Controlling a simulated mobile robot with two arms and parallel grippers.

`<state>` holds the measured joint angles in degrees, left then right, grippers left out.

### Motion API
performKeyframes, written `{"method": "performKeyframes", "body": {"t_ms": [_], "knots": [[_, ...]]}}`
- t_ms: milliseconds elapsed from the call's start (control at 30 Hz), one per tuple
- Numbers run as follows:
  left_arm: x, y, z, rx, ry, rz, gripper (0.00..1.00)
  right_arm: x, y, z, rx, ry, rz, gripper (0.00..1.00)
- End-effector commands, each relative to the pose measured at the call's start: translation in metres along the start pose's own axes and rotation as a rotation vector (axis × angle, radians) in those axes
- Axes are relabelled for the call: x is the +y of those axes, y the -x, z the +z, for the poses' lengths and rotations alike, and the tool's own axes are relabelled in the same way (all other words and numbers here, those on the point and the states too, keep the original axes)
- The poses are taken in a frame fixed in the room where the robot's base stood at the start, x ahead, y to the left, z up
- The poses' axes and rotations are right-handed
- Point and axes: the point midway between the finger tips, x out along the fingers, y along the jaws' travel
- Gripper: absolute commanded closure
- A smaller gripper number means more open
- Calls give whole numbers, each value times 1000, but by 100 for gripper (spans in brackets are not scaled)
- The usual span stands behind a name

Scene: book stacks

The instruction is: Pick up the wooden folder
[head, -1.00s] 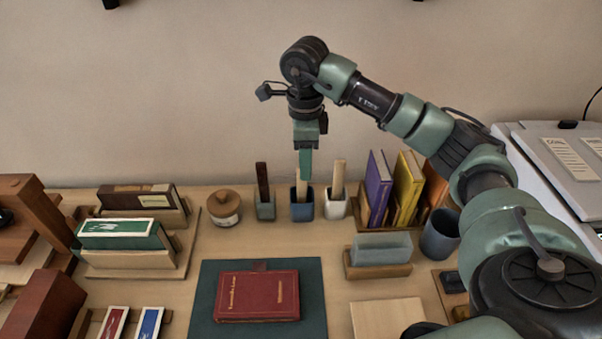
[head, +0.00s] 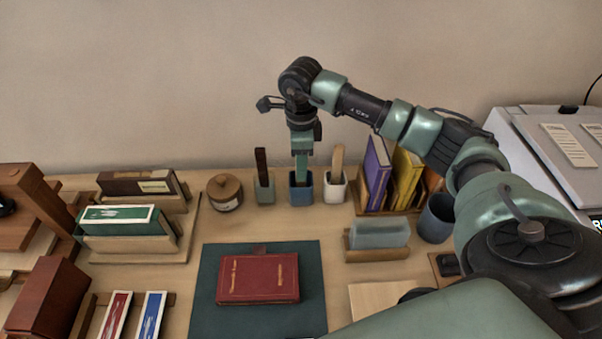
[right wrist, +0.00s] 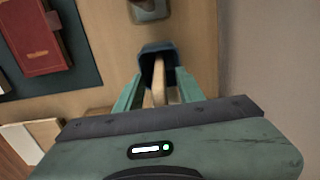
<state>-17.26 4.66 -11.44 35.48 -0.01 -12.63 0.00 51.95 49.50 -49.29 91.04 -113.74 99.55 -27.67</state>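A slim light wooden folder (right wrist: 159,77) stands in the blue cup (head: 301,190), the middle of three cups at the back of the desk. In the right wrist view the dark blue cup (right wrist: 150,50) lies ahead of the fingers. My right gripper (right wrist: 158,90) is open, with one green finger on each side of the folder and gaps between. In the head view my right gripper (head: 301,172) points down over the blue cup and hides the folder. My left gripper is not in view.
A grey cup (head: 265,191) with a dark stick and a white cup (head: 334,191) with a light stick flank the blue cup closely. Upright books (head: 378,172) stand to the right, a lidded jar (head: 225,193) to the left. A red book (head: 258,279) lies in front.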

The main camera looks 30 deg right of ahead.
Motion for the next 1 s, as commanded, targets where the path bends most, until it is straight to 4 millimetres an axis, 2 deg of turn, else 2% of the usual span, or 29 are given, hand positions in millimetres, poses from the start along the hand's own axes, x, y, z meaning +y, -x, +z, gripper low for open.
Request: {"method": "performKeyframes", "body": {"t_ms": [133, 267, 300, 733, 867, 1000], "knots": [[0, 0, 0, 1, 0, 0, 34, 0, 0, 0, 0, 0, 0, 62], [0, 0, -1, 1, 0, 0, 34, 0, 0, 0, 0, 0, 0, 98], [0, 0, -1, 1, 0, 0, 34, 0, 0, 0, 0, 0, 0, 100], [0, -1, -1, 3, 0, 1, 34, -1, 6, 0, -2, -1, -2, 100], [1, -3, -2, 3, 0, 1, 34, -1, 18, 0, -3, -1, -2, 100], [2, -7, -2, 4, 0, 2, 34, -2, 44, 1, -5, -2, -5, 100]]}}
